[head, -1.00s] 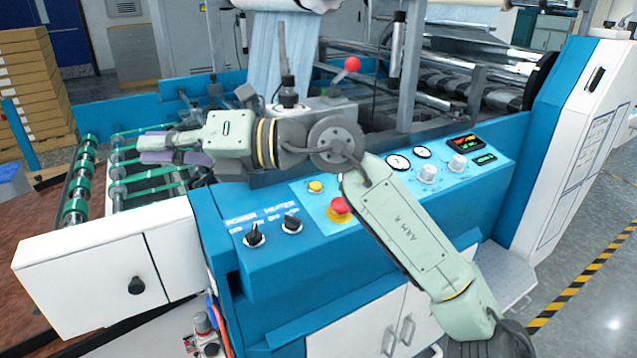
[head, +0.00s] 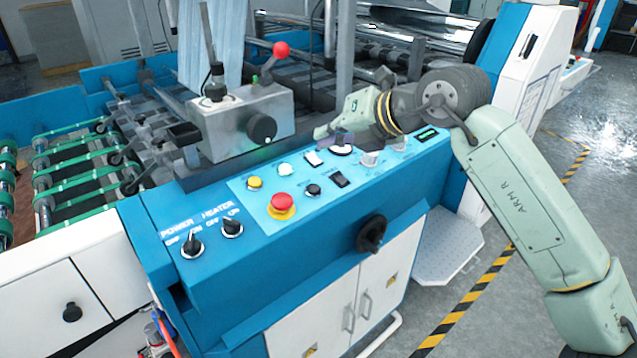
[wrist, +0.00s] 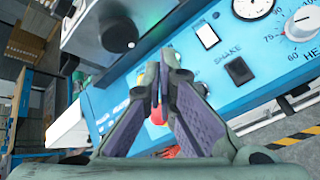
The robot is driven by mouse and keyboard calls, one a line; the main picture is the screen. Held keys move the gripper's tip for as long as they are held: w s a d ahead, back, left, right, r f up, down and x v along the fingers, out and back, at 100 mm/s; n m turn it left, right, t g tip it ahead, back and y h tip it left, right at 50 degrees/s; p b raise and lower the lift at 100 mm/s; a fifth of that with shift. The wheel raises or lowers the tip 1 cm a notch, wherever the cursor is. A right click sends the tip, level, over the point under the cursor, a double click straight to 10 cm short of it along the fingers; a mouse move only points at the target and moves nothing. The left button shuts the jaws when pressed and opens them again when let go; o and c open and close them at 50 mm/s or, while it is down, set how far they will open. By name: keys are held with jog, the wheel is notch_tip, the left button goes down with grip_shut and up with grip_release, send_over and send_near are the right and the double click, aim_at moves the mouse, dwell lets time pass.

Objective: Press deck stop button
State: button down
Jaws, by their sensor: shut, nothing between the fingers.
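A red mushroom button (head: 282,203) on a yellow base stands on the light blue control panel (head: 243,189) of the machine. No stop label is readable near it. My gripper (head: 324,134) is shut and empty. In the head view it is above the panel, up and right of the red button and apart from it, with its fingers pointing left. In the wrist view my closed fingers (wrist: 166,62) hide part of the panel, and a small part of the red button (wrist: 156,113) shows between them.
A yellow button (head: 255,183), a black switch (head: 340,180) and several other controls share the panel. Two black rotary knobs (head: 192,245) are at its left. A grey box (head: 240,125) with a red-ball lever (head: 281,49) rises behind the red button, left of my gripper.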

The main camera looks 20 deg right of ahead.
dwell(0.4)
jog(key=b, duration=0.5)
send_over(320, 189)
jog(key=f, duration=0.7)
jog(key=shift+s+f, duration=0.35)
jog(key=shift+w+f, duration=0.2)
jog(key=shift+f, duration=0.25)
jog(key=shift+f+b, duration=0.1)
jog(key=shift+b, duration=0.25)
jog(key=shift+w+f+b, duration=0.1)
jog(key=shift+f+b, duration=0.25)
jog(key=shift+b, duration=0.2)
jog(key=shift+f+b, duration=0.4)
jog(key=shift+b, duration=0.1)
dwell(0.4)
jog(key=shift+r, duration=0.85)
jog(key=shift+r+p, duration=0.15)
jog(key=shift+p, duration=0.15)
